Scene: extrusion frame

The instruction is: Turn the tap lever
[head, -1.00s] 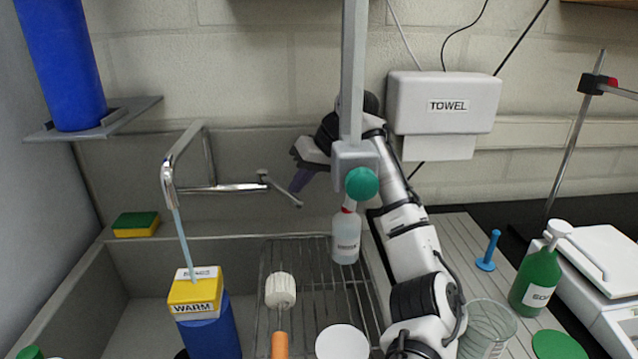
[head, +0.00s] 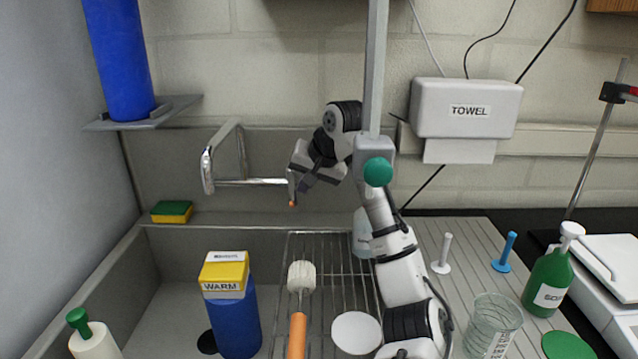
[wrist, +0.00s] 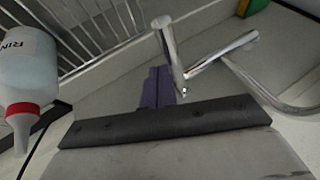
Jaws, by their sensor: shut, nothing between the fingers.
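The chrome tap has its spout (head: 207,170) on the left and a horizontal pipe (head: 245,183) running right to the lever (head: 291,185). The lever now points down and toward the viewer. No water stream shows under the spout. My gripper (head: 304,186) is at the lever's right side, its fingers closed and empty. In the wrist view the purple fingers (wrist: 158,87) are together, right beside the lever (wrist: 170,52); I cannot tell whether they touch it. The tap pipe (wrist: 222,53) also shows there.
A blue container (head: 232,325) with a yellow WARM block (head: 224,274) stands in the sink below the spout. A wire rack (head: 332,255) holds a brush (head: 300,278) and a rinse bottle (head: 362,235). A vertical grey post (head: 375,70) stands in front of my arm.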

